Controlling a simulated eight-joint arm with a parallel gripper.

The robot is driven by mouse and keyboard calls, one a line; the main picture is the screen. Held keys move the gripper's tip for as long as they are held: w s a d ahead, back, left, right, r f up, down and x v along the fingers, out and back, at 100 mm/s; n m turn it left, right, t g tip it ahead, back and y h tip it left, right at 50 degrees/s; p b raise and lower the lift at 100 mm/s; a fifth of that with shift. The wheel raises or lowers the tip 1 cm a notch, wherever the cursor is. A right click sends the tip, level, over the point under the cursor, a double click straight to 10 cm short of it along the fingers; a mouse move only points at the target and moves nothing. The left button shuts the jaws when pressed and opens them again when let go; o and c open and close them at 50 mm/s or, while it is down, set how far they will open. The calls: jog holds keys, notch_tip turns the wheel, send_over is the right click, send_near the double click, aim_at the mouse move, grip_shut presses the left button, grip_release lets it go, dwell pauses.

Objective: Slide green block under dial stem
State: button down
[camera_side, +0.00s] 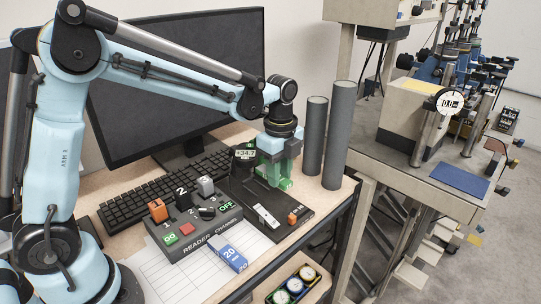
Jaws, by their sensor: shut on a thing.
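My gripper (274,178) is lowered over the black base plate at the right end of the desk. It is shut on the green block (283,183), which shows only partly between and below the fingers. The block is at or just above the plate; I cannot tell whether it touches. A small dark gauge (244,153) with a "+34.7" readout stands just left of the gripper. No dial stem can be made out there. A round white dial (449,101) shows on the separate bench at the right.
Two grey cylinders (339,135) stand close right of the gripper.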

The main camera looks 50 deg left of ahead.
aim_at(265, 195)
jog(key=shift+f, duration=3.25)
jog(key=shift+a+f, duration=0.1)
jog(key=shift+a, duration=2.2)
jog(key=shift+a, duration=0.15)
